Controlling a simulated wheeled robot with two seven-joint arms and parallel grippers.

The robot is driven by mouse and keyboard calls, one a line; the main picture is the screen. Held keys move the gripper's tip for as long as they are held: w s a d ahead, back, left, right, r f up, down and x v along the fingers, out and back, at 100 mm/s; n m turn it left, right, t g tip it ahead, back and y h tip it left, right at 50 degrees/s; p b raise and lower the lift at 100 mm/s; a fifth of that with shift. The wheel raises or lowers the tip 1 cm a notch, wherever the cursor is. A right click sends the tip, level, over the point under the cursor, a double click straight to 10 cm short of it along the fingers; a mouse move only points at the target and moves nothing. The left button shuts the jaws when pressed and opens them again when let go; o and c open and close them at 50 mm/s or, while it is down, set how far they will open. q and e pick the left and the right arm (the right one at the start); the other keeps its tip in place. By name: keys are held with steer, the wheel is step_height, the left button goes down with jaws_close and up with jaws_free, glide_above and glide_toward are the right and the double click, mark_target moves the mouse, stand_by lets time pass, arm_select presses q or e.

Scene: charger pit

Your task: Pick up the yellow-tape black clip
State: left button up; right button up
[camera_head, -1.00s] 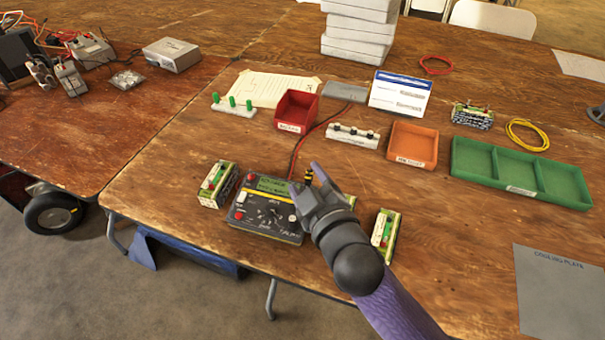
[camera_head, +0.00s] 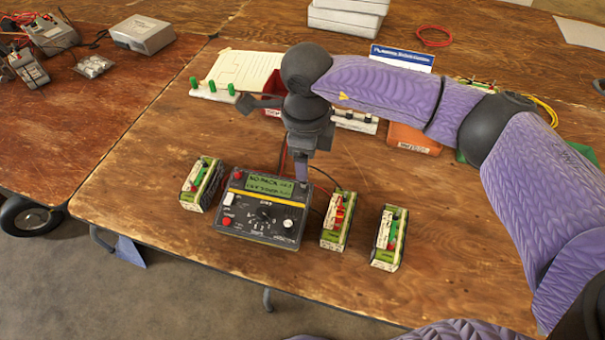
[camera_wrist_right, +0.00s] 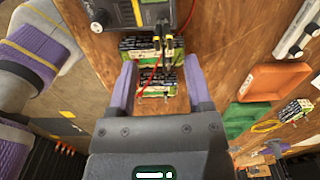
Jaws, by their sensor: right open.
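In the right wrist view, slim black clips with yellow bands (camera_wrist_right: 157,42) hang on leads by the charger's edge, above the nearer battery packs. They lie ahead of my open fingers, not between them. I cannot make out a clip clearly in the head view, where my arm and gripper cover part of that area. My right gripper (camera_head: 301,170) points down just behind the charger (camera_head: 250,228); it is open and empty in the wrist view (camera_wrist_right: 160,70). The charger's display reads "NO PACK". My left gripper is not in view.
Battery packs stand left (camera_head: 202,186) and right (camera_head: 337,222) of the charger, with another pack (camera_head: 388,240) farther right. A white rack with green pegs (camera_head: 212,92) stands behind.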

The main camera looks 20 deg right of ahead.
steer(key=f, duration=0.1)
steer(key=f+b, duration=0.1)
steer(key=f, duration=0.3)
steer(key=shift+w+b, duration=0.3)
steer(key=shift+b, duration=0.05)
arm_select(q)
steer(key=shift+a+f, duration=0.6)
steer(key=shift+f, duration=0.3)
arm_select(e)
steer(key=shift+c, duration=0.7)
jaws_close()
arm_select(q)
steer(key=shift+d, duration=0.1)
arm_select(e)
steer(key=shift+r, duration=0.1)
step_height(320, 180, up, 9)
steer(key=p, duration=0.3)
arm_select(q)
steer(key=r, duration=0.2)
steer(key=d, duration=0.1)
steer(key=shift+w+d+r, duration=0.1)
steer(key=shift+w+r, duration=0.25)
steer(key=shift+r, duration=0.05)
arm_select(e)
steer(key=shift+r, duration=0.5)
